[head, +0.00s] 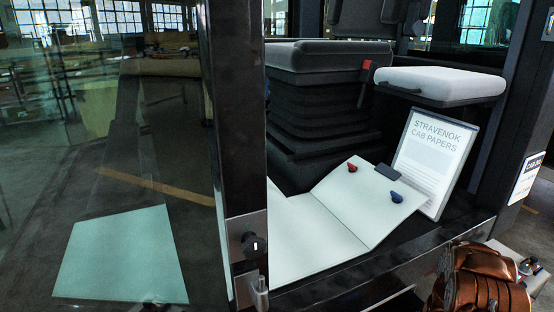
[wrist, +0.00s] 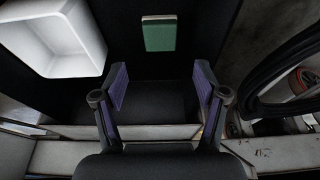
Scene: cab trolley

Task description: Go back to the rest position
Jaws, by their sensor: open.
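My gripper (wrist: 161,82) shows in the wrist view with its two purple-padded fingers spread wide apart. Nothing is between the fingers. Beyond the fingertips is a dark surface, with a small green rectangular thing (wrist: 160,35) that has a pale edge, apart from the fingers. I cannot make out the fingers in the head view.
In the head view, an open pale folder (head: 318,225) with a red piece (head: 352,168) and a blue piece (head: 396,197) lies on the cab floor. A cab papers board (head: 432,160) leans behind it. A seat (head: 328,56) stands behind. A dark door post (head: 236,130) and glass are left. The wrist view shows a white bin (wrist: 75,50) and black hoses (wrist: 285,58).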

